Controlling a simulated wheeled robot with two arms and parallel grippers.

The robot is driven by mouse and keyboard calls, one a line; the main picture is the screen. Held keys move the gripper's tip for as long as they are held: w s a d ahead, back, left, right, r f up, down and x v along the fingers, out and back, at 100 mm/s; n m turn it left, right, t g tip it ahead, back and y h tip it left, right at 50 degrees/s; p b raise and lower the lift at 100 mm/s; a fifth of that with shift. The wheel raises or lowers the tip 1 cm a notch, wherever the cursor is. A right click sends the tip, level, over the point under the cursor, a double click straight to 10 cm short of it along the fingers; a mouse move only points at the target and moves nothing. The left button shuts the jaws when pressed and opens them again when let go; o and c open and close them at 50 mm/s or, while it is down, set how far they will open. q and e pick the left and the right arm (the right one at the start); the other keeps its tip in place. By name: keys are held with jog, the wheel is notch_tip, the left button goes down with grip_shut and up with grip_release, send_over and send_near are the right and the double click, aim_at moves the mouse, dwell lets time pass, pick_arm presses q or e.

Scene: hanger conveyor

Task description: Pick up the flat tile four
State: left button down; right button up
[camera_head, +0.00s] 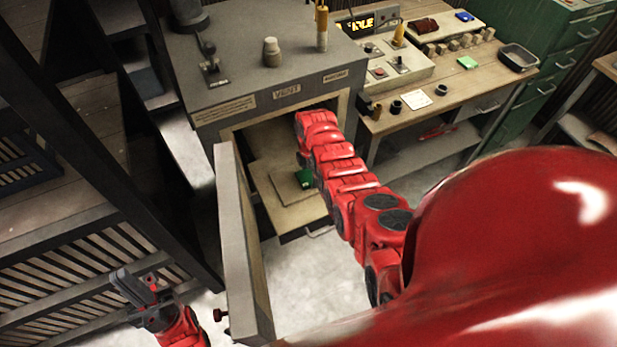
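A small green block-like piece (305,178) lies on the pale pull-out tray (290,212) in the open compartment of the grey machine labelled VENT. A flat light-green tile (467,62) lies on the workbench at the right. No number is readable on either, so I cannot tell which is tile four. My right arm reaches into the compartment, beside the green piece. Its gripper is hidden inside the opening or behind the arm. My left gripper (142,290) is at the lower left, outside the machine, and appears empty; its finger gap is unclear.
The machine's door (234,245) stands open between my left gripper and the compartment. The wooden bench (450,98) holds a control box (392,65), small dark cups and a black tray (518,57). Dark posts and slatted shelving fill the left. The floor before the compartment is clear.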

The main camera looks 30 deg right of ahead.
jog(key=c, duration=0.8)
jog(key=shift+o, duration=0.2)
